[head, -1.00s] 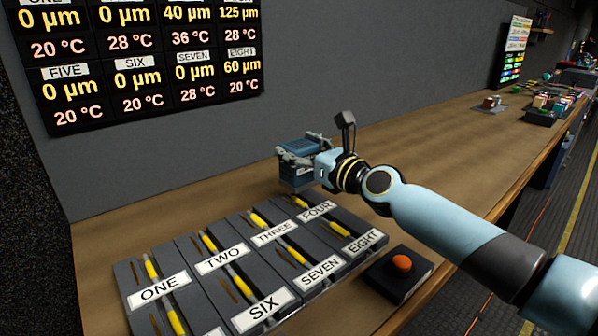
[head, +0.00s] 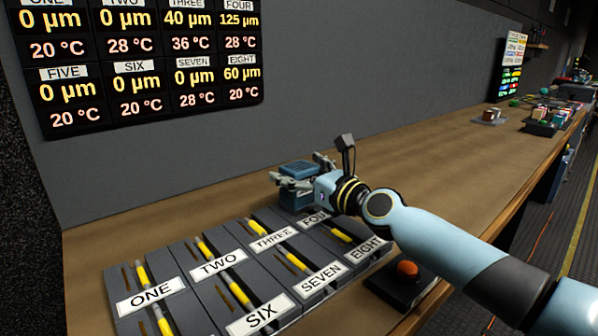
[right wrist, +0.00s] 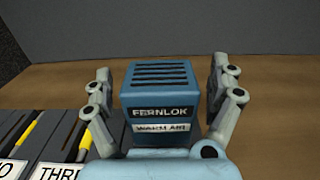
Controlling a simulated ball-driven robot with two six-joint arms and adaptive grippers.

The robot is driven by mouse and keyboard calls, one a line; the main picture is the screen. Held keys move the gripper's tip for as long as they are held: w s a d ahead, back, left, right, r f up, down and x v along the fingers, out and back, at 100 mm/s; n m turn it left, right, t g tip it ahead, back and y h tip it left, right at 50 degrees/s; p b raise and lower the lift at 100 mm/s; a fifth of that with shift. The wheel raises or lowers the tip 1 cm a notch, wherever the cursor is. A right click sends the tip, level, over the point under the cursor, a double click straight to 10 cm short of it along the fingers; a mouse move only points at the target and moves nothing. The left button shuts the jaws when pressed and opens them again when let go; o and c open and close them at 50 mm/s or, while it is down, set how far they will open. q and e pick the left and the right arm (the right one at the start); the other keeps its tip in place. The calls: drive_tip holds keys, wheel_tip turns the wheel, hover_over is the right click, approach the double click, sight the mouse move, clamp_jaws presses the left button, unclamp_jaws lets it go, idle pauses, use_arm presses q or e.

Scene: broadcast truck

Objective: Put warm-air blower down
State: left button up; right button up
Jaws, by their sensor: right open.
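The warm-air blower (head: 297,171) is a blue box with dark slots on top. It stands on the wooden bench behind the slot marked FOUR. In the right wrist view the blower (right wrist: 160,95) shows labels reading FERNLOK and WARM AIR. My right gripper (head: 296,180) is open, with one finger on each side of the blower. In the right wrist view a gap shows between the blower and each finger of the gripper (right wrist: 162,90). The blower's lower part is partly hidden by the gripper. My left gripper is not in view.
Dark numbered slots (head: 222,294) with yellow-marked cables fill the bench in front of the blower. A box with an orange button (head: 407,269) sits at right. A readout screen (head: 150,70) hangs on the wall. The bench (head: 420,150) right of the blower is mostly clear.

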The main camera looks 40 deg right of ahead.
drive_tip(key=shift+r+p, duration=0.3)
drive_tip(key=s, duration=1.2)
drive_tip(key=shift+d, duration=0.45)
